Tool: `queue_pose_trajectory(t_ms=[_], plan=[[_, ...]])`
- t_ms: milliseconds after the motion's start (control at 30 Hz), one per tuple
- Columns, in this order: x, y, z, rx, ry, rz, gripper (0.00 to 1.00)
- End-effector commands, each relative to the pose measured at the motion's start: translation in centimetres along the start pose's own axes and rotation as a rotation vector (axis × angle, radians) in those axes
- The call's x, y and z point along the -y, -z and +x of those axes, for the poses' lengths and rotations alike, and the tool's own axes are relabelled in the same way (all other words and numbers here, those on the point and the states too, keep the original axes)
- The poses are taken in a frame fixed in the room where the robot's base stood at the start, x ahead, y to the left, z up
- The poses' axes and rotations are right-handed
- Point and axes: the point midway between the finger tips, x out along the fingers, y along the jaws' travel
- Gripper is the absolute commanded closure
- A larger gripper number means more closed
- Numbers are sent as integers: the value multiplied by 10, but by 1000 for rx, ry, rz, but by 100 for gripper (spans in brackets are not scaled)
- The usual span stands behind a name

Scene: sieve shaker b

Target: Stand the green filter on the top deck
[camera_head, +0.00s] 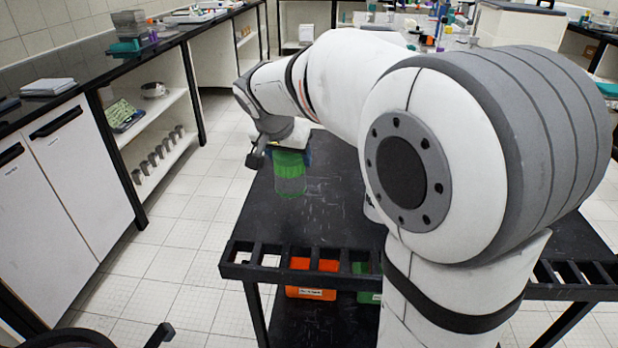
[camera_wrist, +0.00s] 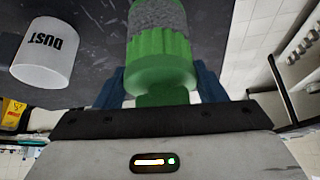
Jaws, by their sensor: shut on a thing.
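The green filter (camera_head: 289,172) has a green ribbed cap and a clear lower body. It is upright in the head view, over the black top deck (camera_head: 262,225) of the cart. My gripper (camera_head: 284,152) is shut on its green top. In the wrist view the filter (camera_wrist: 162,52) sits between the two blue fingers of my gripper (camera_wrist: 160,88), with grey grainy contents behind the ribbed cap. I cannot tell whether its bottom touches the deck.
A white cup marked DUST (camera_wrist: 42,58) stands on the dark surface in the wrist view. An orange bin (camera_head: 311,277) and a green bin (camera_head: 368,296) lie below the top deck's slotted edge.

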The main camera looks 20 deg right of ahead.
Motion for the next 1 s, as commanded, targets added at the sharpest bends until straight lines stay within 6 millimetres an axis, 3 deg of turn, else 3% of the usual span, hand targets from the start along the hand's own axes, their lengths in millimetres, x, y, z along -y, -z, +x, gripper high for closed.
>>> queue_pose_trajectory(t_ms=[100, 500, 900, 933, 1000], plan=[[0, -10, 18, -1, 0, -1, 75], [-1, -31, 56, -1, -1, 1, 75], [-1, -33, 62, -3, 1, 4, 75], [-1, -33, 61, -2, 0, 3, 34], [-2, -33, 60, -2, -1, 3, 29]])
